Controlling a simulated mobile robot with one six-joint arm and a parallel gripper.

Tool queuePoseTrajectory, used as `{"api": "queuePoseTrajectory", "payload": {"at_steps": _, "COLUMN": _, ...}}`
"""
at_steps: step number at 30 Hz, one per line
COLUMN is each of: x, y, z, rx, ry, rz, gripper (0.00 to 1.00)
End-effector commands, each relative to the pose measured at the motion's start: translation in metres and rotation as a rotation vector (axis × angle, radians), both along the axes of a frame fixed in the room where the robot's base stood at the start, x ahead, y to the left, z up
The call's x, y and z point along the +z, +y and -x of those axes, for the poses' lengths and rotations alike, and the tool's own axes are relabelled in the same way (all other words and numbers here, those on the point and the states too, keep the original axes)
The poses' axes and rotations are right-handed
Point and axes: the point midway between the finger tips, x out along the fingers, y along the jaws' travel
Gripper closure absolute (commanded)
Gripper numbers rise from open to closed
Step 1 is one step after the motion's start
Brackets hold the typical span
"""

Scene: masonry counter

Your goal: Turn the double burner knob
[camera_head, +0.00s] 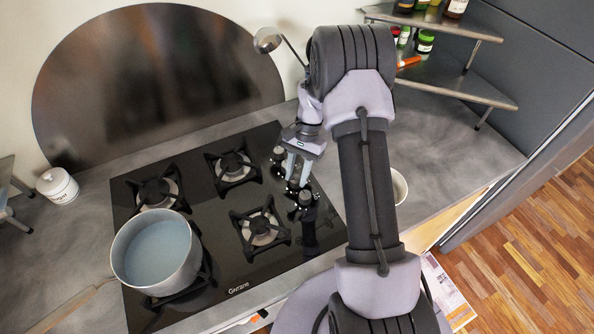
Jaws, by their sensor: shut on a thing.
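A black glass gas hob (240,262) lies in the counter with several burners. Its control knobs stand in a row along the right side; one dark knob (305,198) shows just below my gripper, and another knob (279,154) shows above it. My gripper (295,180) points down over this row, its two pale fingers shut on a knob between these two. The gripped knob is mostly hidden by the fingers. I cannot tell which knob is the double burner one, nor its turn angle.
A pot (157,252) with bluish contents stands on the front left burner. A white lidded sugar jar (57,186) stands at the left. A ladle (268,40) is behind my arm. A tiered shelf (455,85) with jars and a cup (398,186) are at the right.

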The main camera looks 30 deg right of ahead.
Motion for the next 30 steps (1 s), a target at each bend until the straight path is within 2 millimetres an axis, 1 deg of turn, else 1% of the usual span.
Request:
{"api": "queuePoseTrajectory", "payload": {"at_steps": 6, "x": 0.001, "y": 0.0006, "z": -0.0008, "rx": 0.105, "ry": -0.001, "rz": 0.001, "gripper": 1.0}}
{"api": "queuePoseTrajectory", "payload": {"at_steps": 12, "x": 0.0002, "y": 0.0006, "z": -0.0006, "rx": 0.156, "ry": 0.001, "rz": 0.001, "gripper": 1.0}}
{"api": "queuePoseTrajectory", "payload": {"at_steps": 28, "x": -0.0002, "y": 0.0006, "z": -0.0009, "rx": 0.174, "ry": 0.0, "rz": 0.001, "gripper": 1.0}}
{"api": "queuePoseTrajectory", "payload": {"at_steps": 29, "x": -0.0001, "y": 0.0006, "z": -0.0009, "rx": 0.174, "ry": 0.0, "rz": 0.001, "gripper": 0.63}}
{"api": "queuePoseTrajectory", "payload": {"at_steps": 30, "x": -0.0001, "y": 0.0006, "z": -0.0009, "rx": 0.173, "ry": 0.0, "rz": 0.001, "gripper": 0.55}}
